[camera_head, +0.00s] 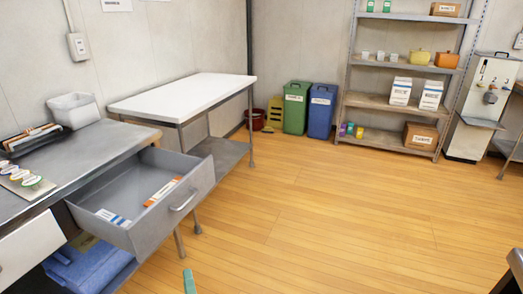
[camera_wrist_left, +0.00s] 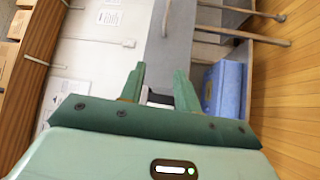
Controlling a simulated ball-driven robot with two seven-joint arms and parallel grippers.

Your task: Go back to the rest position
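My left gripper shows in the head view only as a green fingertip (camera_head: 189,281) at the bottom edge, low over the floor to the right of the open drawer. In the left wrist view the two green fingers of my left gripper (camera_wrist_left: 160,88) stand apart, with no object clearly held between them. My right gripper does not show. The grey drawer (camera_head: 150,238) is pulled out from the workbench (camera_head: 95,150). It holds a blue-and-white packet (camera_head: 113,217) and an orange-and-white packet (camera_head: 162,191).
A white-topped table (camera_head: 180,95) stands behind the drawer. Blue folded cloth (camera_head: 85,268) lies below the bench. Green (camera_head: 296,107) and blue (camera_head: 321,110) bins and a shelf rack (camera_head: 375,101) stand at the back. The wooden floor (camera_head: 330,215) is clear. A dark object cuts the lower right corner.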

